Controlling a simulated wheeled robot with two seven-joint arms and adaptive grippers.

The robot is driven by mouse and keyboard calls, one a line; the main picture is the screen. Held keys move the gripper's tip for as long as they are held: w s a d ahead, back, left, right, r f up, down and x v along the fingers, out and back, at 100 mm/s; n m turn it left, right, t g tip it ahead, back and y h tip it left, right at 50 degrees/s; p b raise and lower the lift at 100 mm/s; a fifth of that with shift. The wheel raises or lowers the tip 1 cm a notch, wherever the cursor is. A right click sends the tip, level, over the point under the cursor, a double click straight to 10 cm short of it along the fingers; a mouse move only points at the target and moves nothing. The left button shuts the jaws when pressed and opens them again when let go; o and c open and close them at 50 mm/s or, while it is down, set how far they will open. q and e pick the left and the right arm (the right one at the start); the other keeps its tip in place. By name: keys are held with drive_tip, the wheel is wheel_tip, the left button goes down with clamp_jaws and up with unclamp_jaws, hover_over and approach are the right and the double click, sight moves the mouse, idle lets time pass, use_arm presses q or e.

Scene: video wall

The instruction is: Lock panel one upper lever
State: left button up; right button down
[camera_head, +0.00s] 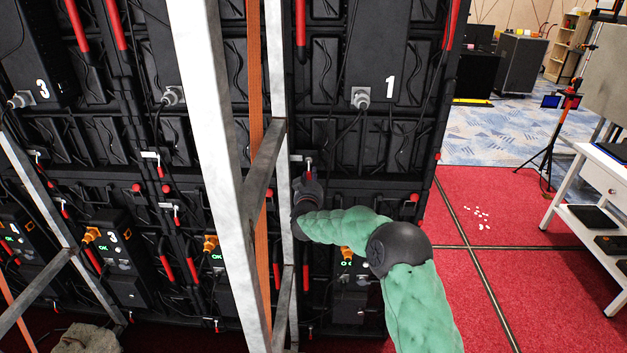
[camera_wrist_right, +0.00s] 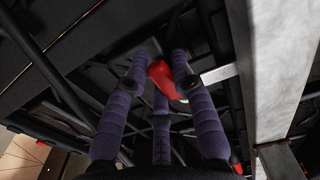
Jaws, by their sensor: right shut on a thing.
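Panel one (camera_head: 378,60) is a black video-wall panel marked with a white 1, right of the pale upright post in the head view. My right gripper (camera_head: 308,180) is at the panel's lower left part, beside the post. In the right wrist view its dark purple fingers (camera_wrist_right: 161,62) are shut around a red lever handle (camera_wrist_right: 164,82). A light metal piece (camera_wrist_right: 218,74) shows just right of this lever. In the head view the gripper hides most of the lever; a small red bit shows above the fingers. My left gripper is not in view.
A pale metal post (camera_head: 212,150) and a grey diagonal brace (camera_head: 262,162) stand close left of my right gripper. An orange strap (camera_head: 255,80) hangs behind them. Other red levers hang along the panels. Red carpet (camera_head: 500,270) is open on the right, before a white table (camera_head: 600,170).

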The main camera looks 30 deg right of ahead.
drive_tip(key=shift+a+f+m, duration=0.15)
drive_tip(key=shift+m, duration=0.15)
idle(0.4)
drive_tip(key=c, duration=1)
unclamp_jaws()
drive_tip(key=v, duration=1.2)
drive_tip(key=shift+w, duration=0.1)
